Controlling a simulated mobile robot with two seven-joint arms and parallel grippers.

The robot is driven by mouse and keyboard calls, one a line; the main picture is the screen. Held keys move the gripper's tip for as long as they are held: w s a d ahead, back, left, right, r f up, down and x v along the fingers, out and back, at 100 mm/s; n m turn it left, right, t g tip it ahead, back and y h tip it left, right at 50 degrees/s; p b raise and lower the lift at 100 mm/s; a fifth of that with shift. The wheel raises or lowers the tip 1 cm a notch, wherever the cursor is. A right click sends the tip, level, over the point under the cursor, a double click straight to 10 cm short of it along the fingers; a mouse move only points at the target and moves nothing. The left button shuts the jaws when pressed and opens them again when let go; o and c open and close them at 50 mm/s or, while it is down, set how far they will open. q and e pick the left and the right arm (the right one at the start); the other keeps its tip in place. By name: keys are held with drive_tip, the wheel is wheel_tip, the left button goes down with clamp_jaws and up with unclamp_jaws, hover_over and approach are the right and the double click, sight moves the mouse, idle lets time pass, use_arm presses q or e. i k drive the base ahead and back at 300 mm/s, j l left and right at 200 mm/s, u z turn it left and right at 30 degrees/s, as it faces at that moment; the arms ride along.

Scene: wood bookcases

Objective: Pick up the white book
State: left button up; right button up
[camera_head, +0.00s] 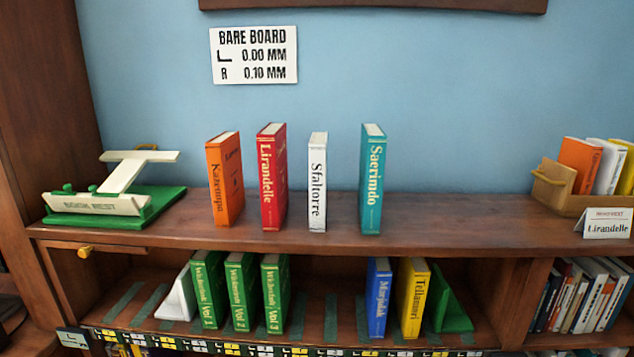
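The white book (318,182) stands upright on the top board of the bookcase, its spine reading "Sfaltorre". A red book (272,178) marked "Lirandelle" stands to its left and a teal book (373,180) marked "Saerimdo" to its right, with gaps on both sides. An orange book (225,180) stands further left. Neither of my grippers shows in the head view.
A green and white book rest (120,200) sits at the left of the top board. A wooden box (553,187) of books and a "Lirandelle" card (607,223) are at the right. The shelf below holds green volumes (240,290), a blue book (379,297) and a yellow book (412,298). The board right of the teal book is clear.

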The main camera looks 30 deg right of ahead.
sight(318, 144)
drive_tip(key=z, duration=1.15)
drive_tip(key=j+z, duration=0.2)
drive_tip(key=z, duration=0.25)
drive_tip(key=k+j+z, duration=0.1)
drive_tip(key=z, duration=0.3)
drive_tip(key=k+j+z, duration=0.1)
drive_tip(key=z, duration=0.35)
drive_tip(key=k+j+z, duration=0.55)
drive_tip(key=z, duration=0.3)
drive_tip(key=k+j+z, duration=0.15)
drive_tip(key=k, duration=1.05)
